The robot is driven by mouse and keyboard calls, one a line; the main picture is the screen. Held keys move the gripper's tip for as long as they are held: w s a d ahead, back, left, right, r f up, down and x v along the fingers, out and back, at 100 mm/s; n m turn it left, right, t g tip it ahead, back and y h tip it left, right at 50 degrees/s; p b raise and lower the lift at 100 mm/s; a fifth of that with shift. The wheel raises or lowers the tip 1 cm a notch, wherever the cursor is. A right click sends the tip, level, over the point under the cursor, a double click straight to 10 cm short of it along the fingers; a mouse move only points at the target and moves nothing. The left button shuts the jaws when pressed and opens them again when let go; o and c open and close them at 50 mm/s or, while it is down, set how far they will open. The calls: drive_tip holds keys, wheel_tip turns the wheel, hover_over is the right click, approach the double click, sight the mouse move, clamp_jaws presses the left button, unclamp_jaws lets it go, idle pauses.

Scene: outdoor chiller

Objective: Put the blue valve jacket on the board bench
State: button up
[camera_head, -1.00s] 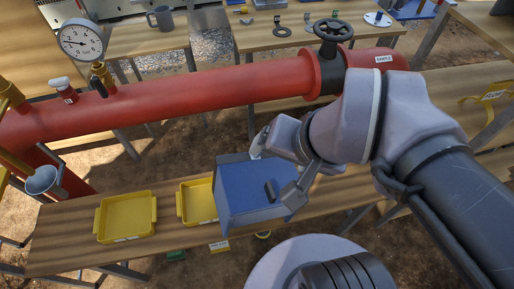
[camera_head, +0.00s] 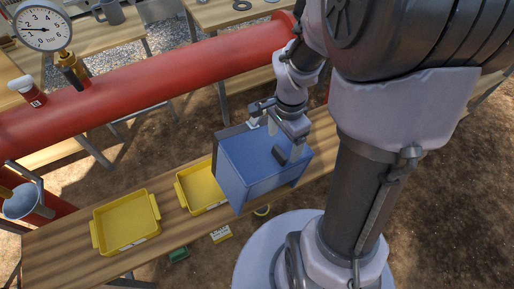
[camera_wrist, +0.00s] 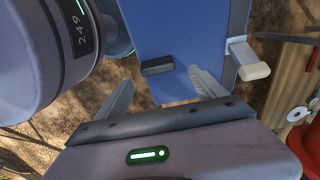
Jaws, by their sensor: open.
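The blue valve jacket (camera_head: 262,162) is a box-like blue shell with a small black handle on its top face. It stands at the right part of the wooden board bench (camera_head: 75,240), just right of the yellow trays. My gripper (camera_head: 278,124) is open and empty over the jacket's far side, apart from the handle. In the wrist view the two fingers of my gripper (camera_wrist: 163,90) are spread, and the black handle (camera_wrist: 157,66) shows between and beyond them on the blue jacket (camera_wrist: 180,30). The jacket's underside is hidden.
A red pipe (camera_head: 150,85) with a pressure gauge (camera_head: 43,27) runs behind. A grey-blue bucket (camera_head: 20,203) is at the left. My arm covers the right side.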

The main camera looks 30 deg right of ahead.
sight(260, 160)
wheel_tip(260, 160, down, 5)
drive_tip(key=shift+f+b, duration=0.1)
drive_tip(key=shift+b, duration=1.1)
drive_tip(key=shift+s+r, duration=0.1)
drive_tip(key=shift+r, duration=0.1)
drive_tip(key=shift+c, duration=1.1)
clamp_jaws()
